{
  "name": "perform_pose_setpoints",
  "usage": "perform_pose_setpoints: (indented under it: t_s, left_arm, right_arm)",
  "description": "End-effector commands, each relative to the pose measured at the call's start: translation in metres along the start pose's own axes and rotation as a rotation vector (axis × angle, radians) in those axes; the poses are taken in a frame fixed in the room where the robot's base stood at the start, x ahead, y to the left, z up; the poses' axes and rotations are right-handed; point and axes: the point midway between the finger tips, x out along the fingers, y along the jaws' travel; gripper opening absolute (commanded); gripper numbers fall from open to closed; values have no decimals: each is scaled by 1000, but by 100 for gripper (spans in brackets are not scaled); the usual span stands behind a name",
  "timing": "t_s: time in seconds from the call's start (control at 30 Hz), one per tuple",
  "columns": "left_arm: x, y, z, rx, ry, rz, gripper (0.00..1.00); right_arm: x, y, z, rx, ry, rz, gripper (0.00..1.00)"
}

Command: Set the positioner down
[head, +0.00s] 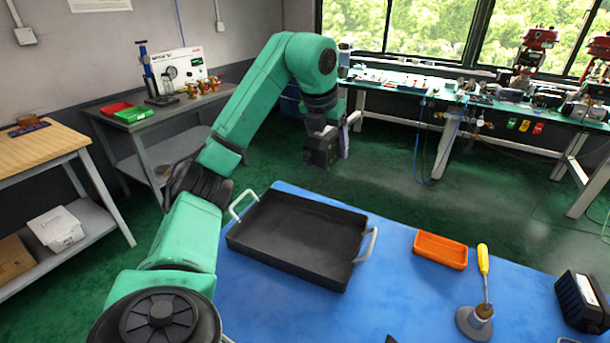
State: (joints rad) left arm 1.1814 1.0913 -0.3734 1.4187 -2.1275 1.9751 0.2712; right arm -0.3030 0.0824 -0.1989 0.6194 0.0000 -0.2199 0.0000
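My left gripper (325,152) is a dark shape over the floor gap beyond the tray's far edge. Its fingers do not show clearly, and I cannot tell whether it holds anything. A black box-shaped device (582,302) with a pale label stands on the blue table at the right edge. I cannot tell whether this is the positioner.
The black tray (300,240) with two pale handles looks empty on the blue table (400,300). An orange tray (440,250) and a yellow-handled tool in a grey stand (475,322) are to its right. A workbench (460,98) runs under the windows.

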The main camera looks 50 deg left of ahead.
Motion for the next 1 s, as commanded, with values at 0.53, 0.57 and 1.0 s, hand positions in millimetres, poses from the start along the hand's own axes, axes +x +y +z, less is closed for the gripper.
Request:
perform_pose_setpoints:
  t_s: [0.53, 0.57, 1.0]
  left_arm:
    - [129, 1, -54, 2, 4, 2, 0]
    - [138, 1, -58, 1, 5, 2, 0]
    - [224, 0, -94, 1, 2, 0, 0]
  right_arm:
    - [88, -6, 6, 1, 2, -5, 50]
    - [90, -6, 6, 1, 2, -5, 50]
    - [108, -5, 6, 0, 5, -4, 50]
